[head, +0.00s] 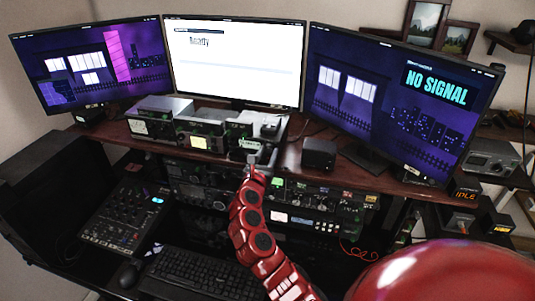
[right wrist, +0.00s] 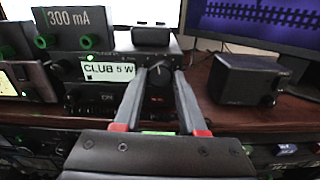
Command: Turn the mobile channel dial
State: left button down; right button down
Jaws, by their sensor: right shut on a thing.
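A small dark radio unit (right wrist: 120,60) with a lit "CLUB 5 W" display (right wrist: 108,69) and a green light stands on the desk shelf. Its dark round dial (right wrist: 160,71) is at the right end of its front. My right gripper (right wrist: 161,76) reaches it from the front, with one finger on each side, and is shut on the dial. In the head view my right gripper (head: 254,160) is small at the end of my red arm, in front of the units under the middle screen. The dial's marks are too small to read. My left gripper is not in view.
A black box (head: 319,153) with a knob stands right of the radio. Three monitors stand behind; the middle screen (head: 235,65) reads "Ready", the right one (head: 436,88) "NO SIGNAL". Rack gear, a mixer (head: 120,222) and keyboard (head: 185,278) lie lower.

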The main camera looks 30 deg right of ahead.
jog(key=shift+f+m, duration=0.1)
jog(key=shift+m, duration=0.9)
jog(key=shift+f+m+b, duration=0.15)
jog(key=shift+m+b, duration=0.6)
jog(key=shift+m, duration=0.05)
jog(key=m+b, duration=0.5)
jog(key=m, duration=0.1)
jog(key=shift+r+m+b, duration=0.2)
jog(key=shift+m+b, duration=0.6)
jog(key=shift+m, duration=0.1)
jog(key=shift+c, duration=2.3)
grip_release()
jog(key=shift+a, duration=0.1)
